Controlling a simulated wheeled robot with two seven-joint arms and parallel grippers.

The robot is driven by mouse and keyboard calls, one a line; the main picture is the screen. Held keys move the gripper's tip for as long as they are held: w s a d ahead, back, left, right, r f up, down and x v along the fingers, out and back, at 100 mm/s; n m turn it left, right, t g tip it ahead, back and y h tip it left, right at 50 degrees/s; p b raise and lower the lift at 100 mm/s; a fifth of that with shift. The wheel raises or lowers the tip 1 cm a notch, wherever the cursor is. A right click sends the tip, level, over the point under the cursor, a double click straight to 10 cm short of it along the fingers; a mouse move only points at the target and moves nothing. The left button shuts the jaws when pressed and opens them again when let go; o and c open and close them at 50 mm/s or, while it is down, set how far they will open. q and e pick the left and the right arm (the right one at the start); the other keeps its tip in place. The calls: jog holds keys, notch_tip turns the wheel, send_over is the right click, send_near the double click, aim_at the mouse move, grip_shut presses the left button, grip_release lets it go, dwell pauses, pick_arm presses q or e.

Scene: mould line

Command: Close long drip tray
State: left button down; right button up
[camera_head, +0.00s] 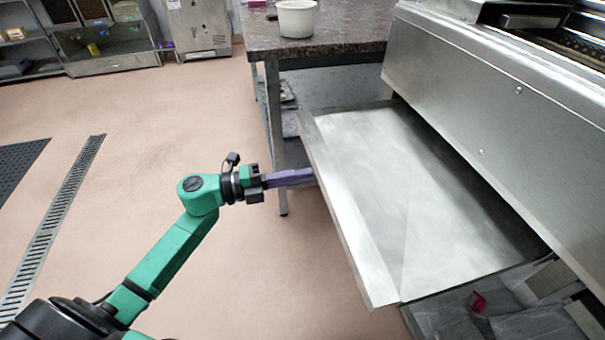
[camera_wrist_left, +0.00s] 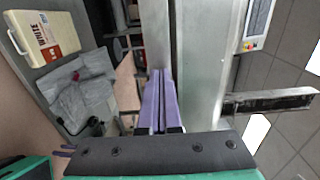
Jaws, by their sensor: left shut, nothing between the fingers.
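The long drip tray (camera_head: 410,200) is a wide, shallow metal drawer pulled out from under the steel appliance (camera_head: 500,90). Its raised front edge (camera_head: 345,215) faces my left arm. My left gripper (camera_head: 312,175) has purple fingers that are shut and empty, with their tips at the outer face of that front edge. I cannot tell for sure whether they touch it. In the left wrist view the fingers (camera_wrist_left: 160,100) lie together and point at a pale metal surface. My right gripper is not in view.
A dark stone-topped table (camera_head: 310,42) with a white bowl (camera_head: 296,18) stands behind the tray. A lower shelf (camera_head: 470,315) with grey items and a small red object lies below the tray.

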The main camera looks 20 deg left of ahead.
pick_arm(q)
jog(key=shift+w+d, duration=0.15)
jog(key=shift+d, duration=0.2)
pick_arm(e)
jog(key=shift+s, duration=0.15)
